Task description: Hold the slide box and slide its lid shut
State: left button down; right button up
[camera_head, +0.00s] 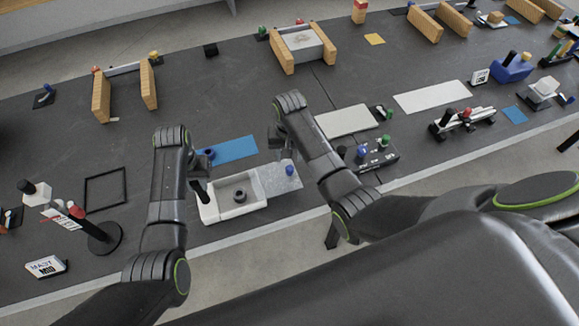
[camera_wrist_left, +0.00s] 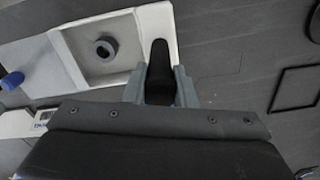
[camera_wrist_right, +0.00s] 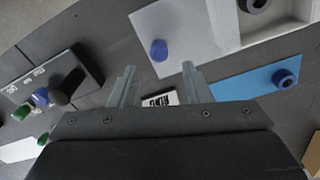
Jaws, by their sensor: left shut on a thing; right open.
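The white slide box (camera_head: 233,212) stands near the table's front edge, with a dark ring (camera_head: 239,195) lying inside it. Its grey lid (camera_head: 276,182), with a blue knob (camera_head: 290,170), is slid out to the right, so the compartment is open. My left gripper (camera_wrist_left: 160,82) is shut on the box's black handle (camera_wrist_left: 159,62) at the box's left end; the box wall (camera_wrist_left: 157,24) shows beside it. My right gripper (camera_wrist_right: 157,76) is open and empty. In the right wrist view, the blue knob (camera_wrist_right: 158,50) appears just beyond and between its fingertips, apart from them.
A blue mat (camera_head: 235,150) with a dark blue ring (camera_head: 208,153) lies behind the box. A black block with coloured knobs (camera_head: 372,156) is right of the lid. A black frame (camera_head: 105,187) and round stand (camera_head: 103,238) are to the left.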

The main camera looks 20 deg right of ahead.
aim_at(289, 167)
notch_tip(289, 167, down, 7)
jog(key=shift+f, duration=0.15)
jog(key=shift+c, duration=0.2)
grip_shut()
dwell(0.3)
